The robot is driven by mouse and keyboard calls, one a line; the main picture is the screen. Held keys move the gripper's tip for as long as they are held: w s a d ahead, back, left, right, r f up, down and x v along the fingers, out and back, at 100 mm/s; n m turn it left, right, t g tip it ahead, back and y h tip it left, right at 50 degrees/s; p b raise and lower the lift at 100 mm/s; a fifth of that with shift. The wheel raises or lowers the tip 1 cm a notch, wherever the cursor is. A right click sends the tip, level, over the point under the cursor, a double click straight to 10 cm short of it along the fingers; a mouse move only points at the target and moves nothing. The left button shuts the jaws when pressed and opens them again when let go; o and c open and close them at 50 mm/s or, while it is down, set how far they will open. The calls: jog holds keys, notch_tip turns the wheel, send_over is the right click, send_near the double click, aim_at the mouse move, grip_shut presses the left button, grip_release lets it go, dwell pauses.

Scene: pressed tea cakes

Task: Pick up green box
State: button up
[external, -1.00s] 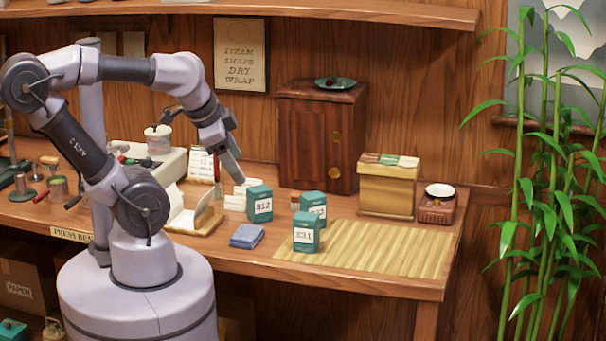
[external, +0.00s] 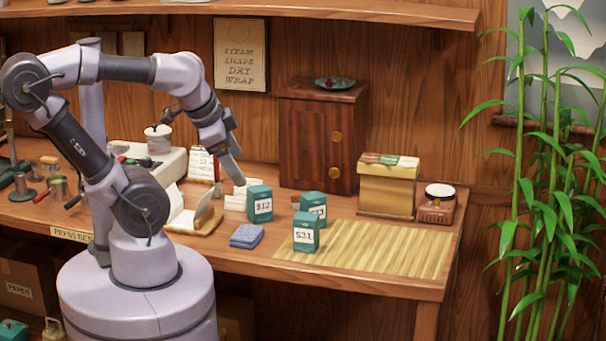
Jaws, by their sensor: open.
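Three green boxes with white number labels stand upright on the bench. One green box (external: 259,197) is at the left, near the edge of the slatted mat. Another green box (external: 306,246) is at the front on the mat, and a third green box (external: 318,200) stands behind it, partly hidden. My gripper (external: 238,178) hangs above and a little left of the left box, pointing down, apart from it and empty. Its fingers overlap in this view, so the gap between them is hard to see.
The slatted mat (external: 400,252) is mostly clear at right. A folded blue cloth (external: 247,236) lies left of the front box. An open book stand (external: 208,222) is left.

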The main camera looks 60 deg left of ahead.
jog(key=w+a+r+n+g+p, duration=0.1)
jog(key=w+r+n+g+p, duration=0.1)
jog(key=w+r+n, duration=0.3)
jog(key=n+g+h+p, duration=0.2)
jog(key=n+g+p, duration=0.2)
jog(key=n, duration=0.5)
send_over(306, 231)
jog(key=w+a, duration=0.2)
notch_tip(306, 231, down, 11)
notch_tip(306, 231, down, 12)
jog(key=b, duration=0.5)
jog(key=shift+s+f, duration=0.15)
jog(key=shift+f, duration=0.1)
jog(key=f+b, duration=0.1)
jog(key=f, duration=0.1)
jog(key=f+b, duration=0.2)
jog(key=f, duration=0.1)
jog(key=shift+s+f, duration=0.25)
jog(key=shift+f, duration=0.05)
jog(key=shift+r, duration=0.15)
jog(key=c, duration=1.5)
